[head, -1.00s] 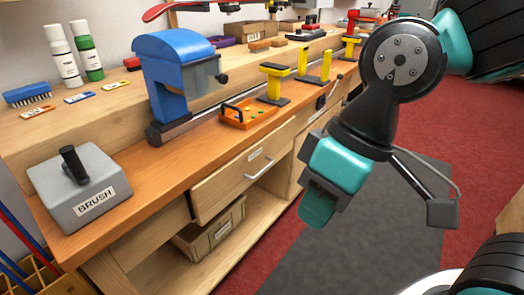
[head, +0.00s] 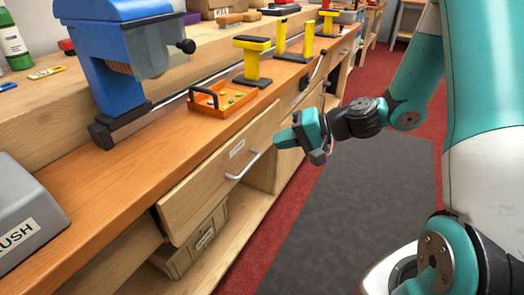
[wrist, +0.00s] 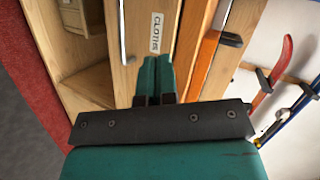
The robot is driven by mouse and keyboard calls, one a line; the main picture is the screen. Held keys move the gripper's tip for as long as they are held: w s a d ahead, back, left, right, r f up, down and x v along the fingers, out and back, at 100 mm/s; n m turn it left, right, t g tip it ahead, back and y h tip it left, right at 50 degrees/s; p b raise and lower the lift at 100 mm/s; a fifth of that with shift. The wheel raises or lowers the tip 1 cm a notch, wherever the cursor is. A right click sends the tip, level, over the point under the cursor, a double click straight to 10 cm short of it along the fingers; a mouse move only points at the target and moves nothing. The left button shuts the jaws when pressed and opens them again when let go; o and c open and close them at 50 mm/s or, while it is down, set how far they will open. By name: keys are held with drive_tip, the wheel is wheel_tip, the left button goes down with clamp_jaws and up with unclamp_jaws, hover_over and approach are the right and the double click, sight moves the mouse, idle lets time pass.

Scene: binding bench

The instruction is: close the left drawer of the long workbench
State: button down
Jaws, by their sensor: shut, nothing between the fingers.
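The left drawer (head: 205,192) is a pale wood front under the orange bench top, with a silver bar handle (head: 243,166) and a small label. Its front stands out from the bench, so it is partly open. My gripper (head: 279,140) is shut and empty, just right of the drawer front near its right end, fingers pointing toward the bench. I cannot tell whether it touches the wood. In the wrist view the shut fingers (wrist: 155,78) lie before a drawer front (wrist: 160,12) labelled CLOTHS, with the handle (wrist: 130,58) beside them.
The orange tray (head: 222,98) and yellow stands (head: 252,58) are on the workbench top (head: 110,205). A blue machine (head: 115,60) stands at the left, near a grey block (head: 25,200). A bin (head: 190,245) sits on the shelf below. The grey mat (head: 350,210) is clear.

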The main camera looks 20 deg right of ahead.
sight(255, 139)
drive_tip(key=w+d+f+m+t+h+b, duration=0.1)
drive_tip(key=w+d+f+m+t+h, duration=0.1)
drive_tip(key=d+f+m+t, duration=0.5)
drive_tip(key=w+a+g, duration=0.1)
drive_tip(key=w+a, duration=0.1)
drive_tip(key=w, duration=0.1)
drive_tip(key=w+a+f+n, duration=0.1)
drive_tip(key=w+a, duration=0.1)
drive_tip(key=w, duration=0.2)
drive_tip(key=w+a+g+b, duration=0.1)
drive_tip(key=w+a, duration=0.1)
drive_tip(key=w, duration=0.2)
drive_tip(key=shift+a+f+n+g, duration=0.1)
drive_tip(key=shift+f+n+g, duration=0.2)
